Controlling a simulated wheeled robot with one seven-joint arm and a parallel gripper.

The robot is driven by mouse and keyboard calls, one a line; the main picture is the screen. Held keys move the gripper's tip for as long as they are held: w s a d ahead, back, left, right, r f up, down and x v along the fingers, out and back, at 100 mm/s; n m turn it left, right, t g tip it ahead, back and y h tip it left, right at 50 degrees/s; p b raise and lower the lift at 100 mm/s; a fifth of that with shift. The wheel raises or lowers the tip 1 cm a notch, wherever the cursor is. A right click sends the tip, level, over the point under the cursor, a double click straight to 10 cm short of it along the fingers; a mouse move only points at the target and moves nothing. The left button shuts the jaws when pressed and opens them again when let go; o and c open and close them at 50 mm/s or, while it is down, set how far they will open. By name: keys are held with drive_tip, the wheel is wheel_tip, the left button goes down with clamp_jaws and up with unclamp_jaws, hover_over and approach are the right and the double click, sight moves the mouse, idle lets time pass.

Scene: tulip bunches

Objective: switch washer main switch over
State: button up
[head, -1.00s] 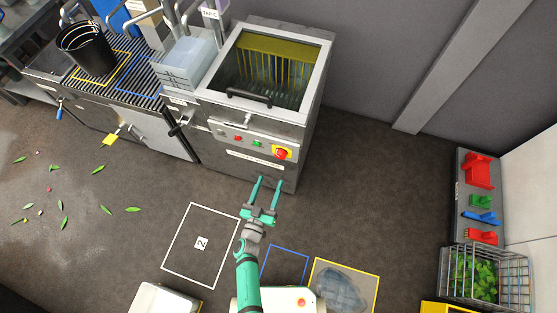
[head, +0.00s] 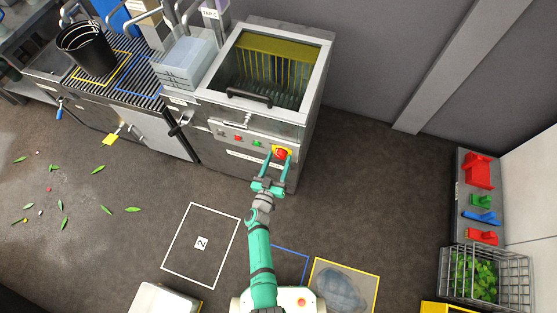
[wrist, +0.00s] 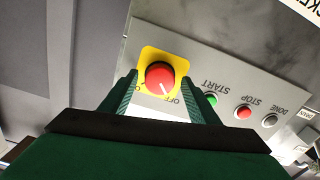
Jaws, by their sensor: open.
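The washer (head: 262,95) stands against the back wall with a sloped control panel on its front. Its main switch (head: 281,153) is a red round knob on a yellow square plate at the panel's right end. In the wrist view the red knob (wrist: 160,77) has a white mark pointing toward its lower right, near the letters OFF. My gripper (head: 279,160) is open, with its two teal fingers reaching to either side of the knob. In the wrist view the fingers (wrist: 163,100) flank the lower part of the yellow plate; I cannot tell whether they touch the knob.
Green START (wrist: 211,100), red STOP (wrist: 243,113) and grey DONE (wrist: 270,121) buttons sit beside the switch. A black handle (head: 249,97) crosses the washer's top.

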drive_tip(key=shift+c, duration=0.2)
drive_tip(key=c, duration=1)
drive_tip(key=shift+m, duration=0.3)
drive_tip(key=m, duration=0.3)
drive_tip(key=shift+m, duration=0.4)
drive_tip(key=m, duration=0.4)
drive_tip(key=shift+m, duration=0.3)
drive_tip(key=m, duration=0.8)
drive_tip(key=shift+m, duration=0.6)
